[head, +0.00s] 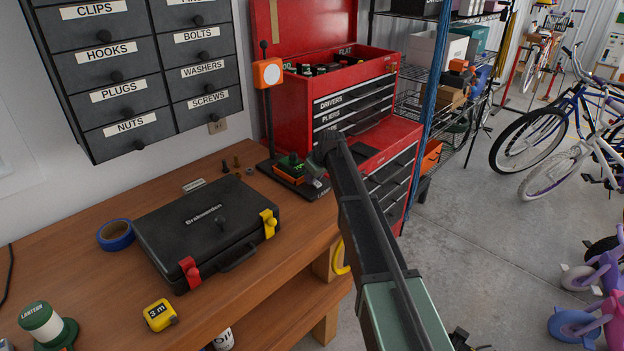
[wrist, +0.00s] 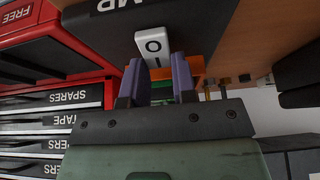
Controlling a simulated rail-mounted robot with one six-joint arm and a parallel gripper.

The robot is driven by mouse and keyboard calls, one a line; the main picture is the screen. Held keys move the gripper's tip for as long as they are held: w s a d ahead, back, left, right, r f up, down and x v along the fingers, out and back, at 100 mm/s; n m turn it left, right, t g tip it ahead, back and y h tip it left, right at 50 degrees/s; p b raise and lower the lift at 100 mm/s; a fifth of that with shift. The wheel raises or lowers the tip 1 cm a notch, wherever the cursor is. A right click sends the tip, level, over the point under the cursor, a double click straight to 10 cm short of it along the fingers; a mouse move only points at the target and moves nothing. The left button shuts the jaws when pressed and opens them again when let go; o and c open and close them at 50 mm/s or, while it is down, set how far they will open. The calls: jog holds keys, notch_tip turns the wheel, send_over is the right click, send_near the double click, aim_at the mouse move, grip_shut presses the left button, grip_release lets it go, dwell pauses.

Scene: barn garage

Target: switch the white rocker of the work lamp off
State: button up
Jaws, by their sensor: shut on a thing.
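The work lamp stands at the back right of the bench in the head view, with an orange square head (head: 268,73) on a thin post and a dark base (head: 297,188). The base's lettered edge shows at the top of the wrist view (wrist: 90,12). The white rocker (wrist: 152,42) bears an O and a line mark. My gripper (wrist: 155,66) has its purple fingers on either side of the rocker's near end, shut on it. In the head view my arm hides most of the rocker and the fingertips. The rocker's tilt is hard to tell.
A green and orange object (head: 289,167) sits at the lamp base, close to my gripper. A black case (head: 207,232), blue tape (head: 116,235) and several small bolts (head: 236,163) lie left of it. A red tool chest (head: 350,105) stands close behind.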

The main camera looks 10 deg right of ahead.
jog(key=o, duration=0.9)
jog(key=p+v, duration=1)
jog(key=v, duration=0.1)
jog(key=shift+f, duration=0.1)
jog(key=s+m+g+h, duration=0.1)
jog(key=s+m, duration=0.1)
jog(key=s, duration=1)
jog(key=s+a+f+m+g+h, duration=0.1)
jog(key=s+m, duration=0.1)
jog(key=s, duration=1)
jog(key=s+a+f+m+g, duration=0.1)
jog(key=s+m+g, duration=0.1)
jog(key=s, duration=1.1)
jog(key=shift+s+a+f+m+h+b, duration=0.15)
jog(key=shift+a+m+h+b, duration=0.1)
jog(key=shift+m+h+b, duration=0.25)
